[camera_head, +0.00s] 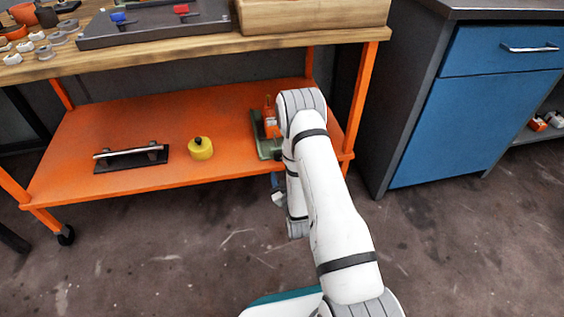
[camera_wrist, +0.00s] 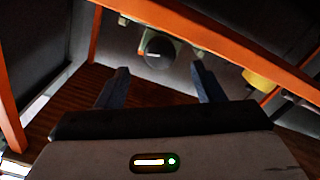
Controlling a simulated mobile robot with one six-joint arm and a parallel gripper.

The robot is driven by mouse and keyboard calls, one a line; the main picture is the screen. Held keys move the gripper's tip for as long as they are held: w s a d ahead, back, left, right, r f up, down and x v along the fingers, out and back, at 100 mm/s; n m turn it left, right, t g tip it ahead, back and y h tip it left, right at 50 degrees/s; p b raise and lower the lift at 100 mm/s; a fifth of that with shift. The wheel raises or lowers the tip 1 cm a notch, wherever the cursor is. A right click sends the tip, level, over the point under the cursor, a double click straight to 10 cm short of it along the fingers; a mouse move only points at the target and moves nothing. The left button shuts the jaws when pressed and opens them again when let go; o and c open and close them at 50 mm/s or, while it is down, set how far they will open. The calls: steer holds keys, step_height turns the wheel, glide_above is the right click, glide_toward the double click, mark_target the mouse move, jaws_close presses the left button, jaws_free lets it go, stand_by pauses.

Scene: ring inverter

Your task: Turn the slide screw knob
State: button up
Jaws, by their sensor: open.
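A slide device with a green base (camera_head: 265,135) and an orange upright part (camera_head: 270,112) stands on the lower orange shelf, partly hidden behind my arm. In the wrist view, a dark round knob (camera_wrist: 158,48) with a small pale mark faces me, on a pale body near the orange shelf edge. It appears to be the slide screw knob. My gripper (camera_wrist: 160,70) is open and empty, its two fingers spread on either side of the knob's line. They look short of the knob; the exact gap is unclear. In the head view the gripper is mostly hidden by my arm.
The orange shelf (camera_head: 110,120) also holds a yellow round object (camera_head: 200,148) and a dark plate with a metal bar handle (camera_head: 130,157). An orange table leg (camera_head: 363,85) stands close right of my arm. A blue cabinet (camera_head: 470,120) is further right. The floor in front is clear.

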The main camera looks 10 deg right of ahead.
mark_target(280, 166)
steer(key=shift+s, duration=0.9)
steer(key=w+m+b, duration=0.1)
steer(key=w+m, duration=0.1)
steer(key=w, duration=0.2)
steer(key=w+m+b, duration=0.1)
steer(key=w+m, duration=0.2)
steer(key=w, duration=0.1)
steer(key=c, duration=1)
